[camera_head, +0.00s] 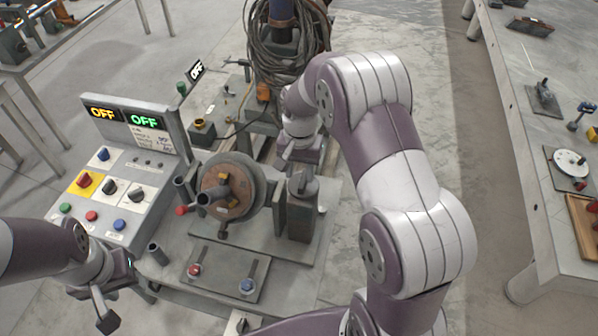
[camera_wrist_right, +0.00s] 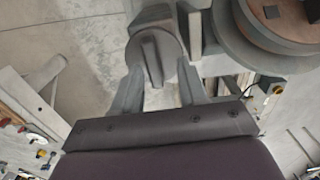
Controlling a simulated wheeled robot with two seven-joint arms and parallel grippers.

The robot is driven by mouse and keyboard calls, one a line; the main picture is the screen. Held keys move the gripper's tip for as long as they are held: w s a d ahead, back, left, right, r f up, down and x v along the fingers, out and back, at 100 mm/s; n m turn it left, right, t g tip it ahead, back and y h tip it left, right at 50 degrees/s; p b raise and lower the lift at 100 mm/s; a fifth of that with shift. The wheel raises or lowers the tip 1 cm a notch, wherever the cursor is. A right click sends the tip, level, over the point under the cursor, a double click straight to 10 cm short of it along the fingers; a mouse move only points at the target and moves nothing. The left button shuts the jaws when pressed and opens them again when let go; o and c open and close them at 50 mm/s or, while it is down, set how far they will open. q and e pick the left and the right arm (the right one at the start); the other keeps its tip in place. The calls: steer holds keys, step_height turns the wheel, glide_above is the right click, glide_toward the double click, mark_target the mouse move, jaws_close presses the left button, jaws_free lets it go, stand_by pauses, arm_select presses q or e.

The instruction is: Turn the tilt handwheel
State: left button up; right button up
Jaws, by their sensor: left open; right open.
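A positioner with a round brown faceplate (camera_head: 228,187) stands on the bench in the middle of the head view. Beside it is a dark grey upright block (camera_head: 300,215). My right gripper (camera_head: 302,150) is above this block, its fingertips hard to make out there. In the right wrist view, my right gripper (camera_wrist_right: 160,92) is open, with a finger on each side of a grey round knob with a raised bar (camera_wrist_right: 152,60). This may be the tilt handwheel; I cannot tell whether the fingers touch it. My left gripper (camera_head: 122,295) is open and empty at the lower left.
A control panel (camera_head: 112,190) with coloured buttons and two OFF displays stands at the left. A plate with red and blue knobs (camera_head: 222,275) lies in front of the positioner. Coiled cable (camera_head: 285,45) hangs behind. Another bench (camera_head: 525,130) stands at the right, across clear floor.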

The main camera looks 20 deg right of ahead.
steer(key=shift+s+f, duration=0.15)
steer(key=shift+f, duration=0.3)
steer(key=shift+s+d+f, duration=0.2)
steer(key=shift+d+f, duration=0.25)
steer(key=shift+d, duration=0.15)
steer(key=shift+w+a, duration=0.1)
steer(key=shift+a, duration=0.15)
steer(key=c, duration=0.3)
steer(key=shift+a, duration=0.1)
jaws_close()
arm_select(q)
steer(key=shift+s+d+r, duration=0.25)
steer(key=shift+d+r, duration=0.1)
arm_select(e)
steer(key=shift+n, duration=0.4)
